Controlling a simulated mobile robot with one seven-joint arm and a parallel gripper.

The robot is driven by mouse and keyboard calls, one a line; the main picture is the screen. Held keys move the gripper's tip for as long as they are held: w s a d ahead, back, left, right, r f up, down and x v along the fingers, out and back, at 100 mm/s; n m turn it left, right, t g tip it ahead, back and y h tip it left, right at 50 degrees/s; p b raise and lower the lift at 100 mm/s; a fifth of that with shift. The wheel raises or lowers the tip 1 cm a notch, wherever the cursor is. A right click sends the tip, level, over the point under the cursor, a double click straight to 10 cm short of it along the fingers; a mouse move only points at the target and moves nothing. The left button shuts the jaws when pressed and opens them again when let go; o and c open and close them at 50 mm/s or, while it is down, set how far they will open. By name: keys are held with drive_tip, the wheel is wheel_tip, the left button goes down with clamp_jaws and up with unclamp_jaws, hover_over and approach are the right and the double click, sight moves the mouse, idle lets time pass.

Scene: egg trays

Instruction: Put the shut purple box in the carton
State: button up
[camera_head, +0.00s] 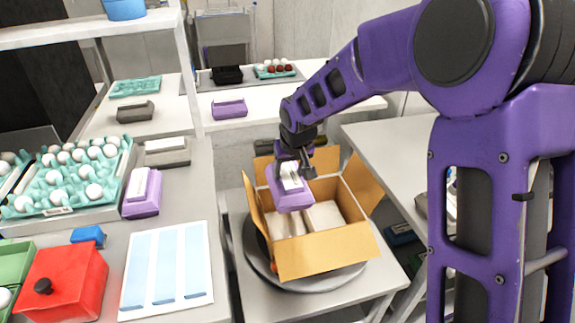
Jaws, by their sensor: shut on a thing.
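My gripper (295,165) is at the end of my purple arm, over the open carton. It is shut on a purple box (291,198) with a pale label on top. The carton (325,256) is brown cardboard with its flaps spread open, and it stands on a round grey turntable. The held box is at the carton's left and back part, over its opening; I cannot tell whether it touches anything below. Pale boxes (324,216) lie inside the carton. Another purple box (141,194), with a white label, is on the left counter.
Teal egg trays (68,215) with white eggs, a red box (62,283) and a white sheet with blue strips (167,268) are on the left counter. Another purple box (229,108) and a grey one (135,112) sit further back. Carton flaps stick outward.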

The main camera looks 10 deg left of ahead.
wheel_tip(320, 180, down, 15)
drive_tip(key=b, duration=1)
drive_tip(key=shift+r, duration=0.2)
drive_tip(key=shift+f, duration=0.6)
idle(0.6)
drive_tip(key=o, duration=1.4)
drive_tip(key=shift+c, duration=0.2)
drive_tip(key=shift+f, duration=0.1)
drive_tip(key=shift+s, duration=0.1)
